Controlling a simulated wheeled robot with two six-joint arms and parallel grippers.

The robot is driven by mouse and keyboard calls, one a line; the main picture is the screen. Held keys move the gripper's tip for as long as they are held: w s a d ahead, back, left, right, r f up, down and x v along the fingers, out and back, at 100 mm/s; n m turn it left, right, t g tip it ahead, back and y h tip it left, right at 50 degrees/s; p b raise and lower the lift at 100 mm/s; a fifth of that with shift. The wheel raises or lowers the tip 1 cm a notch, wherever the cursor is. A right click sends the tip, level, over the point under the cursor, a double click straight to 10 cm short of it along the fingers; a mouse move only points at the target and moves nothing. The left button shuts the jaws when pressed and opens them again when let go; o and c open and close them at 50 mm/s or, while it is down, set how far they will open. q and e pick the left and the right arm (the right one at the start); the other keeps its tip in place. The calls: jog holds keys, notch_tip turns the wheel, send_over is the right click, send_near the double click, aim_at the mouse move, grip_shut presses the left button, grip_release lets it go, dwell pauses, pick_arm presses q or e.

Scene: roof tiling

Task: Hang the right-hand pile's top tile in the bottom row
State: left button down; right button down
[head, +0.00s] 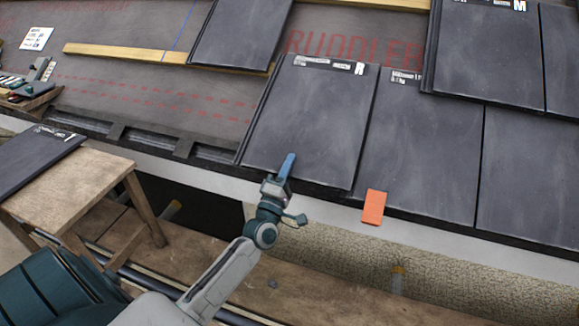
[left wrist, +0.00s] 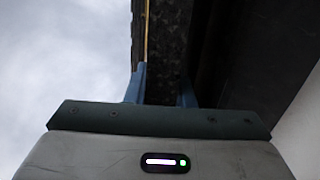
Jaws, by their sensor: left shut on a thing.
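A dark grey tile (head: 310,120) with a white label along its top edge lies in the bottom row, at the left end of the laid tiles. Its right edge meets the neighbouring bottom-row tile (head: 420,150). My left gripper (head: 285,168) is shut on its lower edge. In the left wrist view my blue fingers (left wrist: 162,92) stand on either side of the tile's dark edge (left wrist: 166,50). I cannot tell whether the tile is hooked on its batten. A dark tile (head: 32,158) lies on a wooden stool at the left. My right gripper is not in view.
An orange tag (head: 374,207) sits at the eave below the neighbouring tile. Upper-row tiles (head: 238,32) lie above. A bare wooden batten (head: 120,51) and underlay (head: 130,95) show at the left. The wooden stool (head: 90,180) stands on the plank deck (head: 190,265).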

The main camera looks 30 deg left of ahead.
pick_arm(q)
jog(key=shift+s, duration=0.2)
jog(key=c, duration=1.2)
grip_release()
jog(key=shift+o, duration=0.2)
jog(key=shift+s+f, duration=0.15)
jog(key=shift+f, duration=0.05)
jog(key=b+v, duration=0.1)
jog(key=v, duration=0.6)
jog(key=shift+s+r, duration=0.1)
jog(key=r+p, duration=0.1)
jog(key=s+r+p, duration=0.1)
jog(key=p, duration=0.1)
jog(key=s+r+p, duration=0.1)
jog(key=r, duration=0.1)
jog(key=shift+s+d+r, duration=0.1)
jog(key=shift+s+d, duration=0.15)
jog(key=shift+d, duration=0.1)
